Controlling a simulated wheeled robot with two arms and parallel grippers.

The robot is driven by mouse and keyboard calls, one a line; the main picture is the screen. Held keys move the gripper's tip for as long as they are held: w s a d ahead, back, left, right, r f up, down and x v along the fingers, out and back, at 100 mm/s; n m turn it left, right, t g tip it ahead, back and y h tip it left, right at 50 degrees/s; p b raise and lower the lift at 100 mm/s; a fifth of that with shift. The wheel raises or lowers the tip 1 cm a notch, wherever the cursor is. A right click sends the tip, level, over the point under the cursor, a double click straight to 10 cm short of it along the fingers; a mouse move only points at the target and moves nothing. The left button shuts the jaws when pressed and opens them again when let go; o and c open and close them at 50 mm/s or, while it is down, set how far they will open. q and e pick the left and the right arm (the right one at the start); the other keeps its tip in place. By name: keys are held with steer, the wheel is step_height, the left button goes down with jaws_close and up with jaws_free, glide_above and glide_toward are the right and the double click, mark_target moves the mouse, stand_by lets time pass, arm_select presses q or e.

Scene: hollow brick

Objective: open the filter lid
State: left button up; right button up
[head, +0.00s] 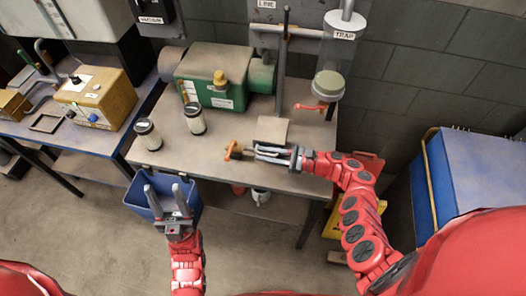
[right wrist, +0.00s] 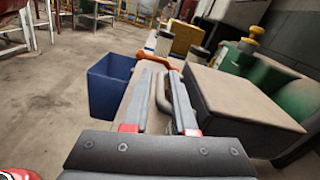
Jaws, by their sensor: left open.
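My right gripper (head: 270,153) is over the bench, its fingers pointing left at an orange handle (head: 235,150). In the right wrist view, the fingers (right wrist: 161,75) are some way apart, with a grey curved bar (right wrist: 162,100) between them. The orange handle (right wrist: 160,61) lies at or just past the tips; I cannot tell if they grip anything. A tan square plate (head: 272,130) lies behind this gripper; in the wrist view it tops a dark box (right wrist: 245,100). I cannot tell which part is the filter lid. My left gripper (head: 167,203) is open and empty above the blue bin (head: 137,196).
Two dark-capped canisters (head: 148,135) (head: 194,118) stand on the bench (head: 165,158) near a green machine (head: 212,77). A clear TRAP vessel (head: 328,84) with a red lever (head: 310,107) hangs at the back. A blue cabinet (head: 480,170) is at the right. Open floor lies in front.

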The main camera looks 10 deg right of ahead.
steer(key=shift+w+a, duration=0.15)
steer(key=shift+a, duration=0.2)
jaws_close()
stand_by(1.2)
